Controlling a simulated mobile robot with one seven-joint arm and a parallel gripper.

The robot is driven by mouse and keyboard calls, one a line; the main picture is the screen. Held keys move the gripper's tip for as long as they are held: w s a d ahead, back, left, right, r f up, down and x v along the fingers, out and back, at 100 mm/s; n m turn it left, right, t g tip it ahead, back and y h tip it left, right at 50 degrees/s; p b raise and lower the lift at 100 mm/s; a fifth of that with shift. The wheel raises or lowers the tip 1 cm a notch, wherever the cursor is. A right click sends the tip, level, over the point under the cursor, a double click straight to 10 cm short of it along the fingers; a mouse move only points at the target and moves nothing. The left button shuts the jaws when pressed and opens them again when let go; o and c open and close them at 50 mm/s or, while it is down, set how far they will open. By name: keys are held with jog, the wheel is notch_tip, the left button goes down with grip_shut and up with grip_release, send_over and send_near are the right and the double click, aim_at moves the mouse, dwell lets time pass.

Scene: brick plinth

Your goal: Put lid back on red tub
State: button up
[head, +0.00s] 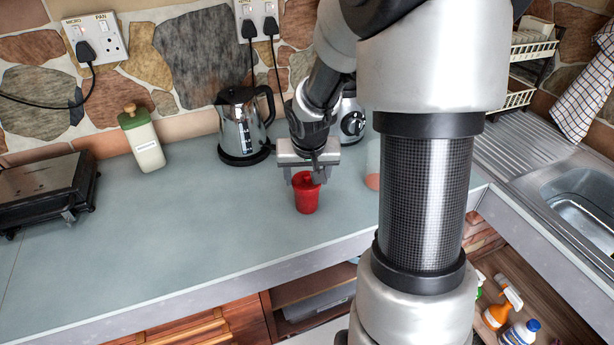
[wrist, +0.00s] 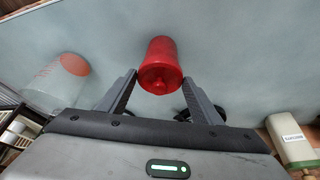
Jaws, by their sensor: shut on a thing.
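The red tub (head: 307,200) stands upright on the grey-green counter, below my gripper (head: 306,176). The red lid (wrist: 158,78), with a small knob, is between my two fingers and lines up with the tub's mouth. In the wrist view the tub (wrist: 161,48) shows just beyond the lid. My gripper (wrist: 160,82) is shut on the lid. The lid looks at or very near the rim; I cannot tell whether it is fully seated. The fingers partly hide the tub's top in the head view.
A clear container with an orange part (wrist: 68,72) stands near the tub, partly behind my arm in the head view (head: 373,178). A steel kettle (head: 243,125), a cream bottle (head: 143,140) and a black grill (head: 45,190) stand further left. The counter's front left is clear.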

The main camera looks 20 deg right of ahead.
dwell(0.9)
jog(key=o, duration=1.1)
jog(key=shift+o, duration=0.4)
jog(key=o, duration=0.4)
jog(key=shift+r, duration=0.1)
jog(key=shift+r+p, duration=2.55)
jog(key=shift+r, duration=0.9)
